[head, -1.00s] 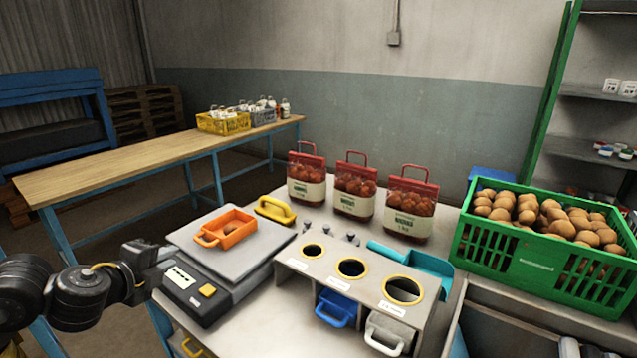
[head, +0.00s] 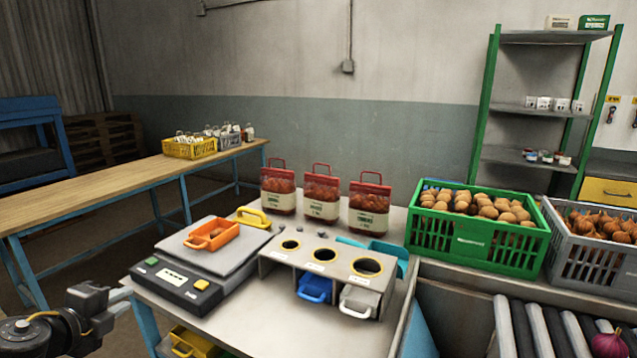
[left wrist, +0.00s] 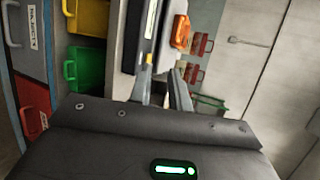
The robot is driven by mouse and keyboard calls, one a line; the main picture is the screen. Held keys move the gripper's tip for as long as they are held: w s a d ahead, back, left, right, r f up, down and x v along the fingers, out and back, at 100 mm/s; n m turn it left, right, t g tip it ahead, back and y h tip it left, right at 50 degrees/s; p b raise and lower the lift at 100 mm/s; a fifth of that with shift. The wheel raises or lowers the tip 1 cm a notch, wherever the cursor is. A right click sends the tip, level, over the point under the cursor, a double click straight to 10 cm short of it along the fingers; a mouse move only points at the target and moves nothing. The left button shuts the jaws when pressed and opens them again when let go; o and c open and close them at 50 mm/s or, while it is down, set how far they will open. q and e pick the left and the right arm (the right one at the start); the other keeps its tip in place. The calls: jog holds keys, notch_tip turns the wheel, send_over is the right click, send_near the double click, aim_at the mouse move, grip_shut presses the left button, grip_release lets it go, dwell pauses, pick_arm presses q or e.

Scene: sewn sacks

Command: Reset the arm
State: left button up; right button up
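My left arm comes in at the lower left of the head view. Its gripper (head: 120,301) is beside the left front corner of the scale (head: 180,288), clear of it. In the left wrist view the two fingers (left wrist: 163,88) stand apart with nothing between them, so it is open and empty. An orange scoop tray (head: 212,234) sits on the scale plate; it also shows past the fingers in the left wrist view (left wrist: 181,31). My right gripper is in neither view.
A holed stand (head: 327,262) holds a blue (head: 313,288) and a white scoop (head: 359,301). Three red-topped bags (head: 321,194) stand behind it. Right are a green crate (head: 478,240) of brown produce, a grey crate (head: 590,262) and a roller conveyor (head: 540,330). Bins (left wrist: 85,80) are below the table.

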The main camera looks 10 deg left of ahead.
pick_arm(q)
jog(key=w+a+f+n+g, duration=0.1)
jog(key=w+a+f+n, duration=0.35)
jog(key=f, duration=0.45)
jog(key=w+a+f+n+g, duration=0.1)
jog(key=w+a+f+n, duration=0.25)
jog(key=a+f, duration=0.35)
jog(key=s+f+n+g, duration=0.1)
jog(key=s+f+n, duration=0.3)
jog(key=f, duration=0.9)
jog(key=s+f+n+g, duration=0.2)
jog(key=s+f, duration=0.3)
jog(key=f, duration=0.8)
jog(key=s+d+f+n+g, duration=0.1)
jog(key=s+d+f+g, duration=0.1)
jog(key=s+d+f, duration=0.7)
jog(key=s+d+f+n+g, duration=0.1)
jog(key=s+d+f+g, duration=0.1)
jog(key=s+f, duration=1.2)
jog(key=s+d+f+g, duration=0.1)
jog(key=s+d+f, duration=0.2)
jog(key=s+d, duration=0.4)
jog(key=s+d+f+g+h, duration=0.1)
jog(key=s+d+f, duration=0.3)
jog(key=s+d, duration=0.4)
jog(key=d+g, duration=0.1)
jog(key=d, duration=0.3)
jog(key=shift+s+d+n+g, duration=0.15)
jog(key=shift+s+n+g, duration=0.05)
jog(key=shift+n+g, duration=0.1)
